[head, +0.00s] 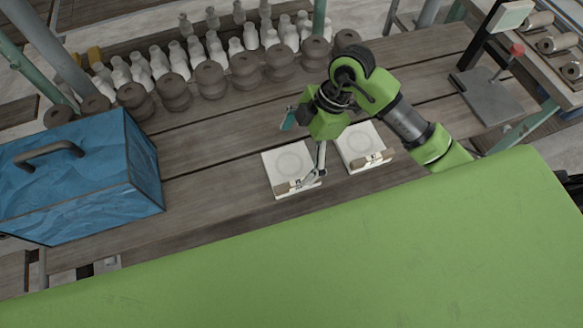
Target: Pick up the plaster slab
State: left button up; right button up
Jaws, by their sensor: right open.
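Two square white slabs with a faint round ring on top lie flat on the wooden table, side by side. The left plaster slab (279,161) is below my right gripper, and the right plaster slab (362,138) is just to the right of it. Each has a small brownish piece at its front edge. My right gripper (297,152) is open, with one finger by the far side of the left slab and the other over its front right part. I cannot tell whether it touches the slab. That finger hides part of the slab. My left gripper is not in view.
A blue box (75,175) with a dark handle stands at the left. Several brown rounded pots (210,80) and white bottle-like pieces (180,60) line the back. A grey plate stand (490,95) is at the right. The table between the blue box and the left slab is clear.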

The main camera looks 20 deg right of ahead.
aim_at(288, 168)
jog(key=shift+a+f+p, duration=0.15)
jog(key=shift+f+p, duration=0.15)
jog(key=shift+f, duration=0.3)
jog(key=p+x, duration=0.1)
jog(key=x, duration=0.3)
jog(key=shift+w+f, duration=0.1)
jog(key=shift+f, duration=0.15)
jog(key=c, duration=1.2)
